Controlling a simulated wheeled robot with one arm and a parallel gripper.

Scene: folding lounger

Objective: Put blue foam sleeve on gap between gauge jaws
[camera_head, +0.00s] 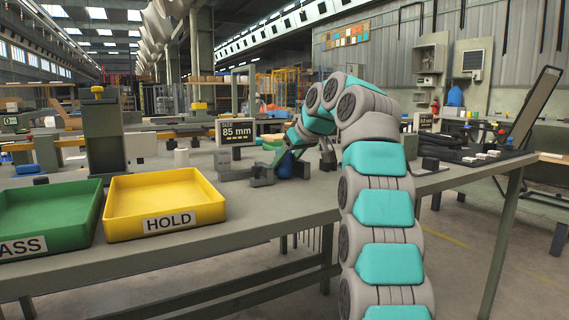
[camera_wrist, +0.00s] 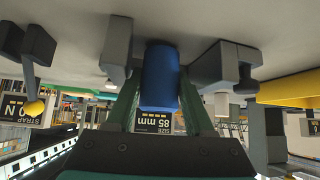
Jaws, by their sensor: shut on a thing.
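The blue foam sleeve (camera_wrist: 161,78) is gripped between the two green fingers of my gripper (camera_wrist: 160,90). In the head view the sleeve (camera_head: 285,168) is partly hidden by my gripper (camera_head: 290,152) and the gauge. The grey gauge jaws show in the wrist view, one on the left (camera_wrist: 118,52) and one on the right (camera_wrist: 222,66), with the sleeve between them in the picture. In the head view a gauge jaw (camera_head: 262,176) stands just left of the sleeve. I cannot tell whether the sleeve touches the jaws or the bench.
A yellow HOLD tray (camera_head: 118,228) and a green tray (camera_head: 95,215) stand at the left of the bench (camera_head: 275,215). A sign reading 85 mm (camera_head: 236,132) stands behind the gauge. The bench between tray and gauge is mostly clear.

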